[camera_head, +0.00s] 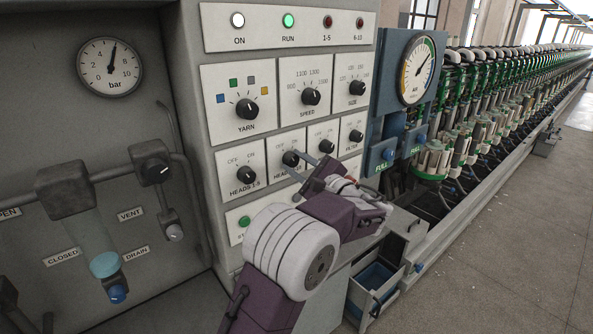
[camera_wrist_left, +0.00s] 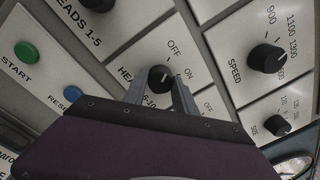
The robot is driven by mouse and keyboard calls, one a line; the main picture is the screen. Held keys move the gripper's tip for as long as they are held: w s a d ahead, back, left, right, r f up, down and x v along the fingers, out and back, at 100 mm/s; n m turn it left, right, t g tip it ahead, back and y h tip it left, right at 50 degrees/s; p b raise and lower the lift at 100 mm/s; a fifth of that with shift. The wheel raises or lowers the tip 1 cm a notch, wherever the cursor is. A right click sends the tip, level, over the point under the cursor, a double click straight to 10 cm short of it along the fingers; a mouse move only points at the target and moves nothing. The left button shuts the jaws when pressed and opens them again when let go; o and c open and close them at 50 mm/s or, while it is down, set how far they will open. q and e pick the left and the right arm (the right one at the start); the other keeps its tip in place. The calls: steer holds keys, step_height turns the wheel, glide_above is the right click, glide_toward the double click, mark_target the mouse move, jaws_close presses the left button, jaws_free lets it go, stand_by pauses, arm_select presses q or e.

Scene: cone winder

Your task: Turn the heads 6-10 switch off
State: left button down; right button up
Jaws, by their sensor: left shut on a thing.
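The heads 6-10 switch is a black rotary knob (camera_head: 291,158) on a white plate in the lower switch row, with OFF and ON printed above it. In the left wrist view the knob (camera_wrist_left: 160,76) sits between the two grey fingers of my left gripper (camera_wrist_left: 160,92), which is shut on it. A small white mark shows on the knob; I cannot tell for sure which label it points at. In the head view my left gripper (camera_head: 306,169) reaches up to the panel from below right and partly hides the plate. My right gripper is not in view.
The heads 1-5 knob (camera_head: 246,175) is to the left and the filter knobs to the right. Speed knob (camera_head: 311,96) and yarn knob (camera_head: 247,109) are above. Green start button (camera_head: 244,221) is below. The RUN lamp (camera_head: 288,20) is green; the 6-10 lamp (camera_head: 359,22) is dark red.

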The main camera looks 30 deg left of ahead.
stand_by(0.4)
arm_select(q)
steer(key=c, duration=1)
jaws_free()
steer(key=b+v, duration=0.1)
steer(key=v, duration=0.8)
